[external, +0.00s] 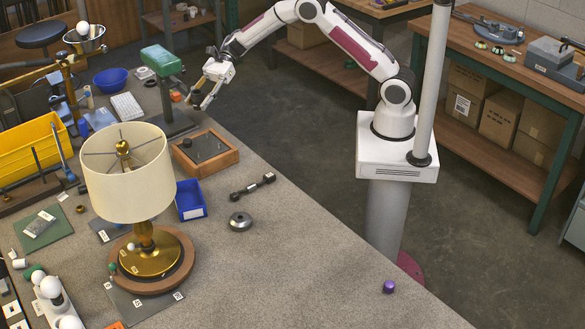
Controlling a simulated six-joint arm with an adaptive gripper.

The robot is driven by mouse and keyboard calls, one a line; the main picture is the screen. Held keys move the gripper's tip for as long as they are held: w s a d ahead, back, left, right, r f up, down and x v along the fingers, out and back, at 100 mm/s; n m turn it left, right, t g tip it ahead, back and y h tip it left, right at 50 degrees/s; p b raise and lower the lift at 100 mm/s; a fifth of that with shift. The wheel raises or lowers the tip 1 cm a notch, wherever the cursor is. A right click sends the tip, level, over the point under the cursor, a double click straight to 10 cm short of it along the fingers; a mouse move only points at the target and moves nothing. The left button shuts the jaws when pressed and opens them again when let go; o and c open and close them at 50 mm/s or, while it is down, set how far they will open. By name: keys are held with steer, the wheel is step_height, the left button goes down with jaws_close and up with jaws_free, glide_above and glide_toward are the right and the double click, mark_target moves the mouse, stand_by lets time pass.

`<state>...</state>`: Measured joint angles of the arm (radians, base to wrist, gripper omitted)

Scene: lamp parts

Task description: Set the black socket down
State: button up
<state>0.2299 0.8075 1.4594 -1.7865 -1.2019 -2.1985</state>
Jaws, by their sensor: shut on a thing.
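My gripper (201,101) is at the far end of the workbench, near its right edge. It is pointed down and shut on a small dark piece with a brassy tone, which I take as the black socket (196,97). The fingers partly hide the piece. It is too small to tell whether it touches anything below. A wooden box with a dark top and thin upright pegs (222,158) sits nearer the camera. The lamp with a cream shade (125,190) and brass base stands on a round wooden board in front.
A green-topped stand (162,62) rises just left of my gripper. A purple piece (389,287) is near the right edge. The front right of the bench is mostly clear.

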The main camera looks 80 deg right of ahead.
steer(key=s+a+n+g, duration=0.2)
steer(key=s+a, duration=0.4)
steer(key=a, duration=0.8)
steer(key=s+a+n+g+y, duration=0.15)
steer(key=s+a, duration=0.35)
steer(key=a, duration=0.9)
steer(key=s+a+n+g+h, duration=0.1)
steer(key=s+a+n+g, duration=0.35)
steer(key=a, duration=0.95)
steer(key=s+a+n+g+h, duration=0.1)
steer(key=s+a+g, duration=0.1)
steer(key=s+a, duration=0.8)
steer(key=s+a+n+g, duration=0.1)
steer(key=s+a, duration=0.4)
steer(key=s, duration=1)
steer(key=s+a+n+g+h, duration=0.1)
steer(key=s+a+g, duration=0.1)
steer(key=s+a, duration=0.8)
steer(key=shift+t, duration=0.3)
steer(key=shift+s+d+f, duration=0.35)
steer(key=shift+s+f, duration=0.05)
steer(key=shift+f, duration=0.45)
steer(key=shift+s+d+f, duration=0.35)
steer(key=shift+d+f, duration=0.05)
steer(key=shift+f, duration=0.4)
steer(key=shift+s+d+f, duration=0.35)
steer(key=shift+s+f, duration=0.05)
steer(key=shift+f, duration=0.45)
steer(key=shift+f, duration=3.1)
